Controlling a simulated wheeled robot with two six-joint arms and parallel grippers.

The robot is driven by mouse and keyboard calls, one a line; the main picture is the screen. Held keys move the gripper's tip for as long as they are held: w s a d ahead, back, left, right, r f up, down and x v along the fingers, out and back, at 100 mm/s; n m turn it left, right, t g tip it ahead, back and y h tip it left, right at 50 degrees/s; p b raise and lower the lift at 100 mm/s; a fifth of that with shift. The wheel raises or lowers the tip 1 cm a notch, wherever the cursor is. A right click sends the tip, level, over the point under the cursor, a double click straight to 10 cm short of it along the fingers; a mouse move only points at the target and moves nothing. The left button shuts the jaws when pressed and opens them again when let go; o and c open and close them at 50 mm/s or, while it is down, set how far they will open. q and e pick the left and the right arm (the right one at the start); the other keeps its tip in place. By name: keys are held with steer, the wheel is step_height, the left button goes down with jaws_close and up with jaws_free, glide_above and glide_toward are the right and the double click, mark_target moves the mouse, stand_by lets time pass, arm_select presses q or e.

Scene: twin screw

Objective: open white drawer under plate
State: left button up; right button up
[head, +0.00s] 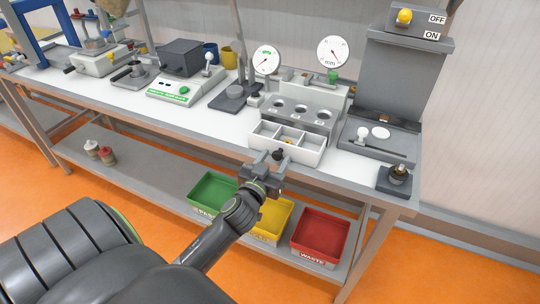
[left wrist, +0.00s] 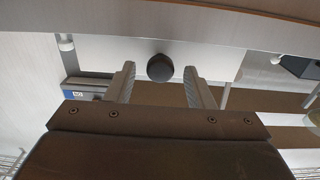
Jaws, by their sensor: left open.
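The white drawer (head: 298,155) sits below the grey plate (head: 300,114) with round holes, at the table's front edge. Its divided compartments show in front of the plate, with a small brass-coloured item in the middle one. A round black knob (head: 278,154) is on its front; in the left wrist view the knob (left wrist: 160,67) lies between my fingertips. My left gripper (head: 267,158) is open, its fingers on either side of the knob with gaps, not closed on it. The left wrist view also shows the pale drawer front (left wrist: 217,58). My right gripper is not in view.
Green (head: 212,190), yellow (head: 272,216) and red (head: 320,236) bins stand on the lower shelf under the drawer. Two dial gauges (head: 333,52) rise behind the plate. A grey device (head: 378,140) stands to the right and a scale (head: 186,86) to the left.

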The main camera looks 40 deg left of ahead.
arm_select(q)
steer(key=b+v, duration=0.3)
steer(key=v, duration=1.4)
steer(key=shift+s, duration=0.2)
steer(key=shift+a, duration=0.1)
steer(key=s+f+m+g+h, duration=0.15)
steer(key=f+g, duration=0.25)
steer(key=f, duration=1.3)
steer(key=s+f+g+h, duration=0.15)
steer(key=f+g, duration=0.25)
steer(key=f, duration=1.3)
steer(key=s+d+f+g, duration=0.1)
steer(key=s+f+g, duration=0.7)
steer(key=s+f, duration=1.3)
steer(key=shift+s+f+m, duration=0.2)
steer(key=shift+s+m, duration=0.15)
steer(key=shift+s, duration=0.8)
